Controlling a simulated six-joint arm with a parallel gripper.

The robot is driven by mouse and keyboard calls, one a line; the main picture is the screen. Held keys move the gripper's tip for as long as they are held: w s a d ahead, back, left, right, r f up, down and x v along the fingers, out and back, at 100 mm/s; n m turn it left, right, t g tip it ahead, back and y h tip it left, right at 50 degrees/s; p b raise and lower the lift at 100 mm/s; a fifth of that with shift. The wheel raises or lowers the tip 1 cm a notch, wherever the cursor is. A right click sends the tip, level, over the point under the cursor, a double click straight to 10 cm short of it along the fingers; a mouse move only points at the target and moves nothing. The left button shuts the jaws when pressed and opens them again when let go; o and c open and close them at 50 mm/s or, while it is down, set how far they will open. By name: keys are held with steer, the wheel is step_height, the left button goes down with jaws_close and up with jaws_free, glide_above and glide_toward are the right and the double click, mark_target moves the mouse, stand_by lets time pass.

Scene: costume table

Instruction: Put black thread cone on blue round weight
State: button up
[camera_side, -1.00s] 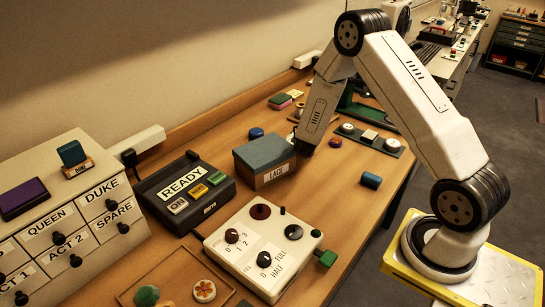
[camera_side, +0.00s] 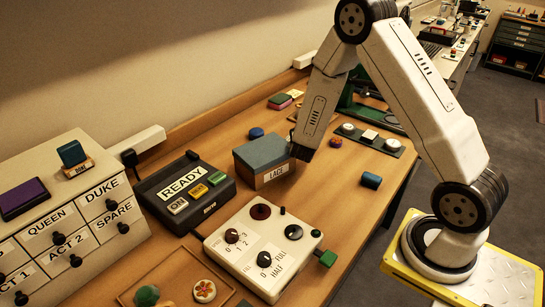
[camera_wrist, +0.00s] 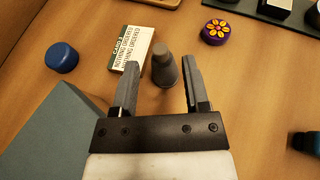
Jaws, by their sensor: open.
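The black thread cone (camera_wrist: 164,66) looks dark grey and stands upright between the fingertips of my gripper (camera_wrist: 158,88) in the wrist view. My gripper is open, with a finger on either side of the cone and a gap to each. In the side view my gripper (camera_side: 302,151) is low beside the blue-lidded box, and the cone is hidden there. The blue round weight (camera_wrist: 62,57) lies on the table to the left of the cone in the wrist view. In the side view the weight (camera_side: 256,133) is behind the box, with nothing on it.
The blue-lidded box (camera_side: 263,160) stands close to my gripper. A printed card (camera_wrist: 132,62) lies between weight and cone. A purple disc with a flower (camera_wrist: 215,31) and a blue cylinder (camera_side: 371,181) lie apart. A tray with white knobs (camera_side: 371,139) is at right.

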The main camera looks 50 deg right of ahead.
steer(key=shift+v, duration=2.85)
steer(key=s+a+m+g+y, duration=0.5)
steer(key=s+m+g, duration=0.1)
steer(key=s+m, duration=0.45)
steer(key=a+r+m+t+y, duration=0.1)
steer(key=a+r+m+y, duration=0.1)
steer(key=a+m, duration=0.4)
steer(key=s+a+r+m+t+y, duration=0.1)
steer(key=a+m+y, duration=0.4)
steer(key=a+m, duration=0.1)
steer(key=shift+a+r+m, duration=0.3)
steer(key=shift+r+m, duration=0.1)
steer(key=shift+m, duration=0.05)
steer(key=shift+o, duration=1.4)
steer(key=shift+s, duration=0.1)
